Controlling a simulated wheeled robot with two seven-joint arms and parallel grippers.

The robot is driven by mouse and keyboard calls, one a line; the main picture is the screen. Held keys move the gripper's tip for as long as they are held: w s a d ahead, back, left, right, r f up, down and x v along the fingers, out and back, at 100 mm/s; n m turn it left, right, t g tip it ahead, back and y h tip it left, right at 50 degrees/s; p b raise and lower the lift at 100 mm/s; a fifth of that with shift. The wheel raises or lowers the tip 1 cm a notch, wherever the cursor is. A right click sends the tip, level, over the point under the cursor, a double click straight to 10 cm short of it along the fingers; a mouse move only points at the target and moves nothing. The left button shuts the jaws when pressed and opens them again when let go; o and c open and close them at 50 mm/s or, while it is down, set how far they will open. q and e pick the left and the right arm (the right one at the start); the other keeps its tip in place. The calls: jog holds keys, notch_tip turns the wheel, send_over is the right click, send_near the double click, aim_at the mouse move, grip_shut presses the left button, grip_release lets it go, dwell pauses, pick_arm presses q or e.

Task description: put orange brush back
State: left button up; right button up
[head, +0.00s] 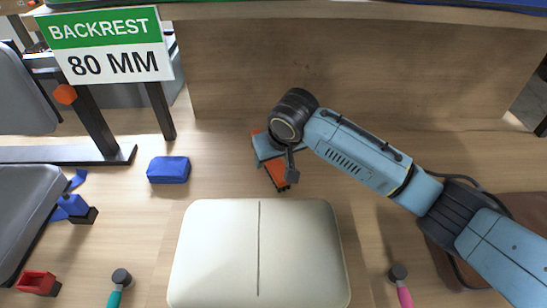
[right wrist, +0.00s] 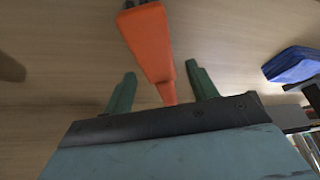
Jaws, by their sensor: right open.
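The orange brush (head: 277,175) lies on the wooden surface beyond the cream padded seat, partly hidden by my right gripper in the head view. The right wrist view shows its orange body (right wrist: 146,40), broad at the far end and narrowing towards the palm. My right gripper (head: 270,160) is over the brush. Its two green fingers (right wrist: 160,75) are apart, with the narrow part of the brush showing between them. I see no grip on it, and cannot tell the height of the fingers above it. My left gripper is not in view.
A blue block (head: 168,169) lies left of the brush and also shows in the right wrist view (right wrist: 292,65). The cream seat (head: 215,250) is in front. A backrest sign (head: 108,45) hangs upper left. Teal-handled (head: 116,292) and pink-handled (head: 403,293) items flank the seat.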

jog(key=p+v, duration=0.2)
jog(key=v, duration=0.5)
jog(key=shift+r, duration=0.1)
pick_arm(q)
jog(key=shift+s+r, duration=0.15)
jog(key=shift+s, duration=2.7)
pick_arm(e)
jog(key=shift+v, duration=1.6)
